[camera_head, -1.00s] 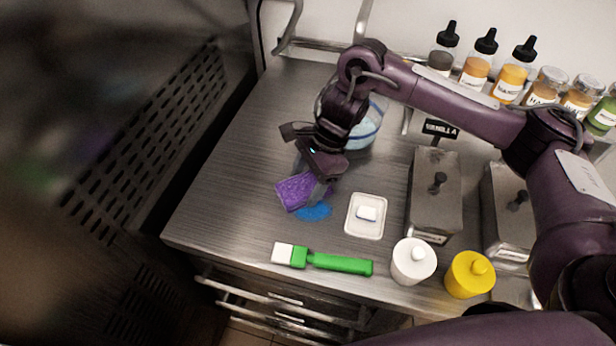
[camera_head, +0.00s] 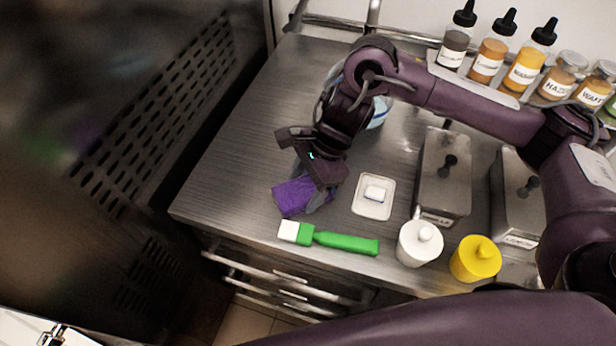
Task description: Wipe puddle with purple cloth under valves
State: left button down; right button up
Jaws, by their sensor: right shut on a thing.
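The purple cloth (camera_head: 291,196) lies on the steel counter (camera_head: 235,165), left of the small white tray. My right gripper (camera_head: 318,196) is shut on the cloth from above, at its right part. The blue puddle does not show now; the cloth and gripper cover the spot where it was. The valves cannot be made out in this view. My left gripper is not in view.
A white tray (camera_head: 359,207) with a white block stands right of the cloth. A green brush (camera_head: 345,242) lies in front. White (camera_head: 419,246) and yellow (camera_head: 475,261) dispensers and steel containers (camera_head: 444,185) stand right. Bottles (camera_head: 493,55) line the back. The counter's left is clear.

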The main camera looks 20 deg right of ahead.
jog(key=shift+s+f, duration=0.25)
jog(key=shift+w+r+p, duration=0.2)
jog(key=shift+r+p, duration=2)
jog(key=shift+r, duration=1)
jog(key=shift+r, duration=0.15)
jog(key=shift+r+p, duration=1.15)
jog(key=shift+r, duration=0.3)
jog(key=shift+f, duration=0.1)
jog(key=shift+w, duration=0.15)
